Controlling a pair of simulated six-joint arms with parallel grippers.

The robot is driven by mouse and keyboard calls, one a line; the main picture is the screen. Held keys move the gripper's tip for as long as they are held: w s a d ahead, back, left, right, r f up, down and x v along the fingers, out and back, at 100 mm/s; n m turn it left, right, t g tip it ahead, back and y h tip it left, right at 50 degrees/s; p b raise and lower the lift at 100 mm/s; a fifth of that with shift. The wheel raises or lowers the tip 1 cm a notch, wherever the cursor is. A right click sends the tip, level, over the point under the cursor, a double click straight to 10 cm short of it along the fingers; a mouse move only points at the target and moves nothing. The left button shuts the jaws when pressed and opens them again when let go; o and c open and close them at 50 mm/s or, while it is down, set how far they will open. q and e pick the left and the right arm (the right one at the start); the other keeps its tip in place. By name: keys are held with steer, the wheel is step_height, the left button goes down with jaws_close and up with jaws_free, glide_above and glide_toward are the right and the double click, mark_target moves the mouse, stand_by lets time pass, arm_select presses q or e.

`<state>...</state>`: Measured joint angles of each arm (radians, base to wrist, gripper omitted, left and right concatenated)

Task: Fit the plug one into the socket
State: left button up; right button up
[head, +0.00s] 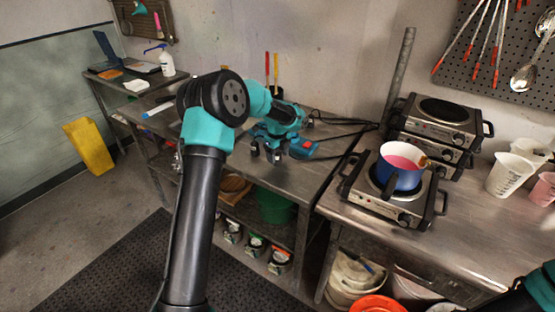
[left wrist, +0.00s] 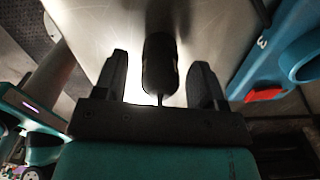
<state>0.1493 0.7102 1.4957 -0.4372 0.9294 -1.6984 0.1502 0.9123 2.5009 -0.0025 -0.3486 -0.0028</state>
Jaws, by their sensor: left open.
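My left gripper (head: 265,154) is open, low over the left steel bench. In the left wrist view its two dark fingers (left wrist: 159,88) stand apart on either side of a black plug-like body (left wrist: 159,62) with a thin cord. I cannot tell whether the fingers touch it. A blue socket block (left wrist: 275,50) with a "3", a round recess and a red part lies to the right of the fingers. In the head view the blue block (head: 304,149) sits right beside the gripper. My right gripper is out of view; only a bit of that arm shows at bottom right.
Black cords (head: 340,134) run across the bench towards the hot plates. A blue pot (head: 400,176) of pink liquid stands on the front hot plate (head: 378,205). White cups (head: 507,175) are at right. A cup with red and yellow handles (head: 276,92) stands behind the gripper.

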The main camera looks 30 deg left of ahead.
arm_select(q)
steer(key=c, duration=1)
steer(key=shift+c, duration=0.2)
steer(key=shift+r, duration=1.65)
steer(key=shift+s+d+r, duration=0.1)
steer(key=shift+s+r, duration=0.05)
steer(key=shift+s, duration=0.05)
steer(key=s+d+r, duration=0.1)
steer(key=s+d, duration=0.7)
steer(key=s, duration=0.5)
steer(key=shift+r, duration=0.2)
steer(key=shift+s+d, duration=0.1)
